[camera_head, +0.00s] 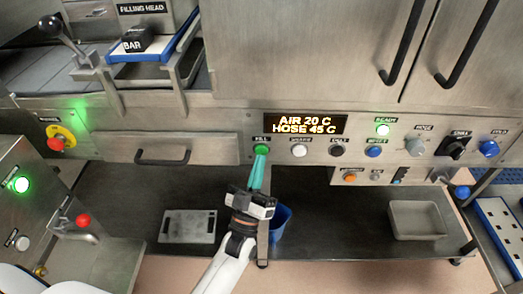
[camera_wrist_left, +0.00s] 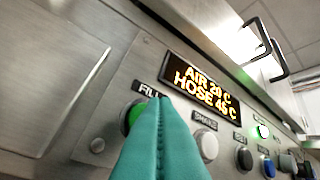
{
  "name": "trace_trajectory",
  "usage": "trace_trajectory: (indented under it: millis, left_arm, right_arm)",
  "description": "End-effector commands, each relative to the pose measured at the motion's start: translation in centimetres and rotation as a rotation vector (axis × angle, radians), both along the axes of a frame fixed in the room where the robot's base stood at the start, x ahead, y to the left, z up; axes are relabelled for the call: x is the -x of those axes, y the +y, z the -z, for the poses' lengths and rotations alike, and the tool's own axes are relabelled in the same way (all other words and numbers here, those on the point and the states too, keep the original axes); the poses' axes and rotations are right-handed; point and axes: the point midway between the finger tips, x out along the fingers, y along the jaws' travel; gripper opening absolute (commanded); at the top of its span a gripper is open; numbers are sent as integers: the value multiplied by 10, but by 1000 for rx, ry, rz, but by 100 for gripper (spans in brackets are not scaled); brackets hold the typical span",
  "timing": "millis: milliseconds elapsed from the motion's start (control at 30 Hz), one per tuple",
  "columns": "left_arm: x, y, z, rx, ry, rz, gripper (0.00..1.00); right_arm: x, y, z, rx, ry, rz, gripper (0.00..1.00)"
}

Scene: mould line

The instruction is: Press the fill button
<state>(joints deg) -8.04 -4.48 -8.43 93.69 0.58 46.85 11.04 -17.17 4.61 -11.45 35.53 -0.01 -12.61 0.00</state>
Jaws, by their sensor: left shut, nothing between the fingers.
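The green fill button (camera_head: 261,149) sits on the steel panel under the FILL label, left of the other buttons. In the left wrist view the fill button (camera_wrist_left: 131,117) shows partly behind my fingers. My left gripper (camera_head: 261,155) is shut and empty, with its teal fingers together and pointing up at the button. In the left wrist view the fingertips (camera_wrist_left: 157,102) overlap the right part of the button. I cannot tell whether they touch it. My right gripper is in neither view.
A display (camera_head: 305,124) reads AIR 20 C, HOSE 45 C. A white button (camera_head: 299,151) is just right of the fill button, with further buttons and knobs beyond. A drawer handle (camera_head: 161,155) sticks out at left. A blue cup (camera_head: 281,221) stands below, behind my gripper.

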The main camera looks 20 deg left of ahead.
Motion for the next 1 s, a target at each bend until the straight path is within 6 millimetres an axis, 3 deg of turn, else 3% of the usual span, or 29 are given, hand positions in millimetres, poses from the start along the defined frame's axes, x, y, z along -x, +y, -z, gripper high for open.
trace_trajectory:
  millis: [1000]
  left_arm:
    - [-10, 3, 0, 0, 0, 0, 0]
  right_arm:
    - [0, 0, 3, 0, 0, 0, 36]
